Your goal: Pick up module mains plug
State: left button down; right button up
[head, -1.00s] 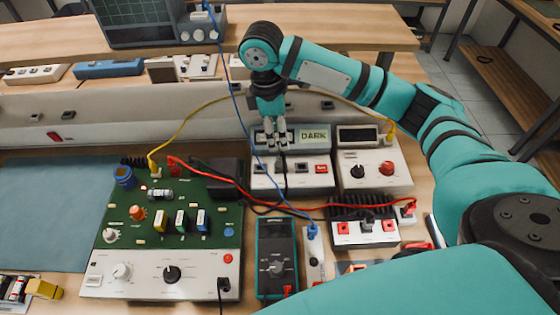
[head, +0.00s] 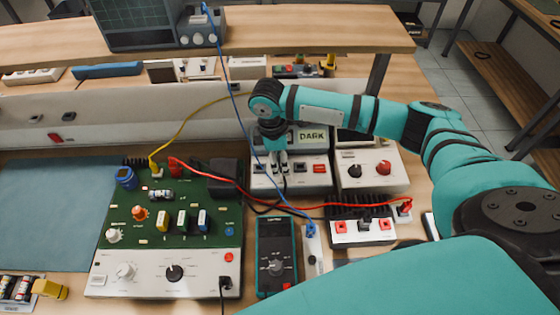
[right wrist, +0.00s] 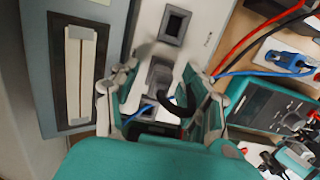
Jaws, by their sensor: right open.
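The mains plug is a dark grey block (right wrist: 160,74) with a black cable, seated in the pale module in the right wrist view. My right gripper (right wrist: 158,92) is open there, with one finger on each side of the plug and cable; contact cannot be told. In the head view my right gripper (head: 277,164) points down at the front of the white module (head: 302,180) with the DARK display, and its fingers mostly hide the plug. A black cable runs down from there toward the meter. My left gripper is not in view.
A dark square socket (right wrist: 173,26) lies beyond the plug. A green circuit board (head: 150,212) stands left, a teal meter (head: 276,268) in front, and a white box with red terminals (head: 361,232) to the right. Red, blue and yellow leads cross the area.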

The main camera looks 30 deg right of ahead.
grip_shut()
jog(key=shift+r, duration=0.15)
